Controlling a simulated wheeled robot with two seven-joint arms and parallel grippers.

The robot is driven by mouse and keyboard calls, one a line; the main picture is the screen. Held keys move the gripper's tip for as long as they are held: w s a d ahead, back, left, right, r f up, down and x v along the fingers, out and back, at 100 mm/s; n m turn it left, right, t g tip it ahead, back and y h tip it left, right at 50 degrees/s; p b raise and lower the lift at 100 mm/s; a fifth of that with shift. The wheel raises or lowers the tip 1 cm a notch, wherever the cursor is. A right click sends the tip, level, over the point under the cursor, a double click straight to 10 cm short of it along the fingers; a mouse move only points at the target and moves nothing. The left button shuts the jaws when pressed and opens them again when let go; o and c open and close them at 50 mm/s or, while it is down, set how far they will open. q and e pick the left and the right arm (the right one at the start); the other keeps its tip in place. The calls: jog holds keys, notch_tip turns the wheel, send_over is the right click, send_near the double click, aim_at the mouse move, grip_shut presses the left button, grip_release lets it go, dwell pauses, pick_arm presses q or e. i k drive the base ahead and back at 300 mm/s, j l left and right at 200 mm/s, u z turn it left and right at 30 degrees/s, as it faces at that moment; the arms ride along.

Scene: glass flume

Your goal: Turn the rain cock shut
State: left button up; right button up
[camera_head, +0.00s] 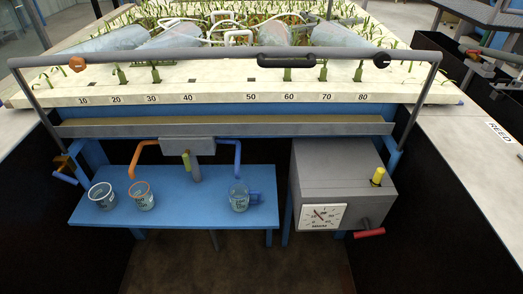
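No part is clearly labelled as the rain cock, so I cannot tell for certain which one it is. A small cock-like fitting with a brass-coloured body and a blue lever (65,178) sits at the left, below the flume's end. White pipes (238,38) run over the planted bed. Neither of my grippers shows.
A blue shelf (90,217) holds two cups at the left (141,196) and a jug (239,198). A grey box (335,166) carries a dial (320,217), a yellow knob (378,175) and a red handle (369,233). Pale benches flank the flume; the right one has a REED label (499,132).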

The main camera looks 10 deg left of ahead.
aim_at(58, 174)
jog(key=u, duration=1.85)
